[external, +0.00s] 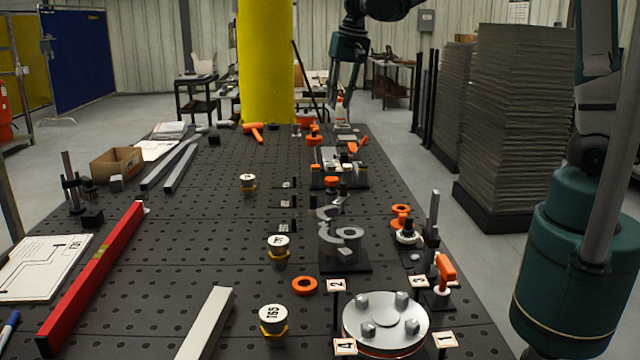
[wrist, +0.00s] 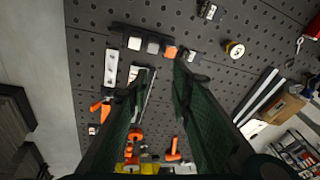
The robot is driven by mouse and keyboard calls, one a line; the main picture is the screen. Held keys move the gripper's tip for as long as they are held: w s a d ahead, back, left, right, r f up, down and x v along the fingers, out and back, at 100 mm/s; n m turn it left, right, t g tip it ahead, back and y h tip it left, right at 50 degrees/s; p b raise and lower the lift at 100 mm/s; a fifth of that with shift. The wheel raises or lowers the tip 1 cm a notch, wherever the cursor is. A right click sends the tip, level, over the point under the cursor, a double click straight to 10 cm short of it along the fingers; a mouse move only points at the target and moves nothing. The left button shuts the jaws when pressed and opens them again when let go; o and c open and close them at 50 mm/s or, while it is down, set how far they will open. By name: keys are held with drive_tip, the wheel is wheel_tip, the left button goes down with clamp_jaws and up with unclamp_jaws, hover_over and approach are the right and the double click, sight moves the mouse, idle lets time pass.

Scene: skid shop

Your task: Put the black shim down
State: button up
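My gripper (external: 345,92) hangs over the far end of the dark perforated table in the external view. In the wrist view its two green fingers (wrist: 160,68) stand apart, with a clear gap and nothing plainly held between them. I cannot pick out the black shim with certainty. Small black pieces with white labels (external: 287,204) sit in a column on the middle of the table. A dark rack strip (wrist: 150,40) with pale and orange blocks lies beyond the fingertips in the wrist view.
A yellow column (external: 265,60) stands at the table's far end. Fixtures with orange parts line the right side. A red beam (external: 95,275), grey bars (external: 178,168) and a cardboard box (external: 116,163) lie on the left. The left-centre tabletop is mostly clear.

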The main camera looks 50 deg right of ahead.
drive_tip(key=s+d+r+n+t, duration=0.1)
drive_tip(key=s+d+r+n, duration=0.15)
drive_tip(key=s, duration=0.65)
drive_tip(key=s+d+r+n+t, duration=0.1)
drive_tip(key=s+d+r, duration=0.2)
drive_tip(key=s, duration=0.6)
drive_tip(key=s+d+f+n+t, duration=0.1)
drive_tip(key=s+f, duration=0.1)
drive_tip(key=s, duration=0.5)
drive_tip(key=s+d+f+n+t, duration=0.1)
drive_tip(key=s+d, duration=0.1)
drive_tip(key=s, duration=0.6)
drive_tip(key=shift+s+f+t, duration=0.15)
drive_tip(key=shift+f+t, duration=0.2)
drive_tip(key=shift+t, duration=0.05)
drive_tip(key=shift+n, duration=0.25)
idle(4.0)
